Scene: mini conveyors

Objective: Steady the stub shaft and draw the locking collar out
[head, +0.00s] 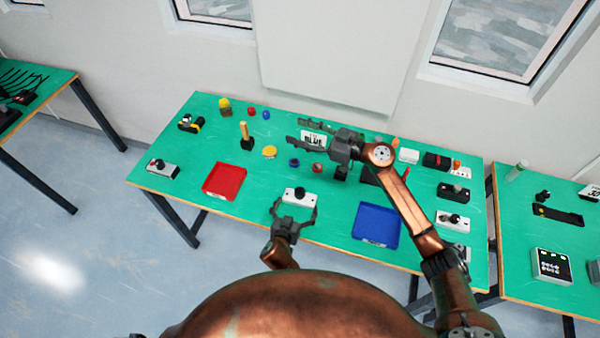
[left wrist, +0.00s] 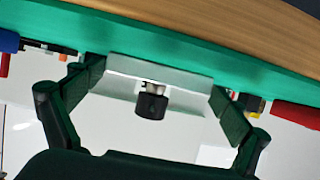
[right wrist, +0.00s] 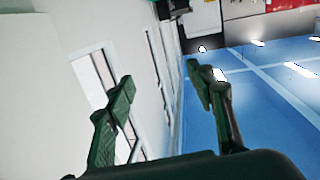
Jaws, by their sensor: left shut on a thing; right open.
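A white block (head: 291,197) sits near the front edge of the middle table. A short metal stub shaft (left wrist: 155,87) sticks out of it, with a black locking collar (left wrist: 151,105) around the shaft. The collar also shows as a small dark spot in the head view (head: 299,191). My left gripper (head: 296,206) is shut on the white block, one finger at each end; the collar lies between the fingers, untouched. My right gripper (head: 303,133) is open and empty over the back of the table, away from the block. The right wrist view shows only wall, windows and floor between its fingers.
A red tray (head: 224,181) lies left of the block and a blue tray (head: 376,224) to its right. Small rings, a wooden peg (head: 245,132) and a yellow disc (head: 269,152) stand behind. Several device blocks line the right edge. Green tabletop is bare around the block.

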